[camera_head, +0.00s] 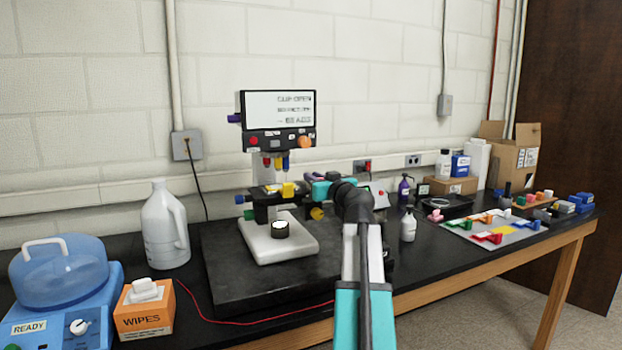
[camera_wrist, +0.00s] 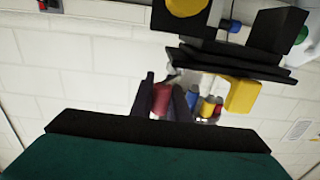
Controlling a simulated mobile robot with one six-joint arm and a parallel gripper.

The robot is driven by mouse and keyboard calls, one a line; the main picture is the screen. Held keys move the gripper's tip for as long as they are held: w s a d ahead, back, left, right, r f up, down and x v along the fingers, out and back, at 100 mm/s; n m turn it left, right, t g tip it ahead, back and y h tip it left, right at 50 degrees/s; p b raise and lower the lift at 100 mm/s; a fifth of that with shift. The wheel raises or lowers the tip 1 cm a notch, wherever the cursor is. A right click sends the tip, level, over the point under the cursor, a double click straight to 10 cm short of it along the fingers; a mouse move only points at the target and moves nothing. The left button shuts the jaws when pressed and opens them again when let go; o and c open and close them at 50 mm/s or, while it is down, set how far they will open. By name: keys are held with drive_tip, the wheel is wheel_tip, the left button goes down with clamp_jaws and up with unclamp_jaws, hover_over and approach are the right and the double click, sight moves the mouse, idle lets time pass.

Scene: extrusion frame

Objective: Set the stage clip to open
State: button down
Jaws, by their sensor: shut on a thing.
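The microscope (camera_head: 277,140) stands on a dark slab, with a screen at its top whose first line seems to read "CLIP-OPEN", though it is blurred. Its black stage (camera_wrist: 230,58) shows upside down in the wrist view, with a yellow block (camera_wrist: 243,95) on it, also seen in the head view (camera_head: 289,190). My gripper (camera_wrist: 167,98) is at the stage's right side and is shut on a red piece (camera_wrist: 162,99) beside the stage. A small grey part shows at its stage end. Whether this red piece is the stage clip's handle I cannot tell. My gripper hides it in the head view.
Coloured objectives (camera_wrist: 205,104) hang close to my fingers. A white jug (camera_head: 165,228), a wipes box (camera_head: 145,312) and a blue machine (camera_head: 62,290) stand left. Bottles (camera_head: 408,226) and a tray of coloured clips (camera_head: 490,230) are to the right. A red cable crosses the front.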

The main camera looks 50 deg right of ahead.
drive_tip(key=shift+s+m+g+h+p, duration=0.15)
drive_tip(key=shift+m+g+h+p, duration=0.3)
drive_tip(key=shift+m+h, duration=0.4)
drive_tip(key=c, duration=1.7)
unclamp_jaws()
drive_tip(key=shift+s, duration=0.1)
drive_tip(key=shift+b+v, duration=1.1)
drive_tip(key=shift+v, duration=5.75)
drive_tip(key=shift+a, duration=0.15)
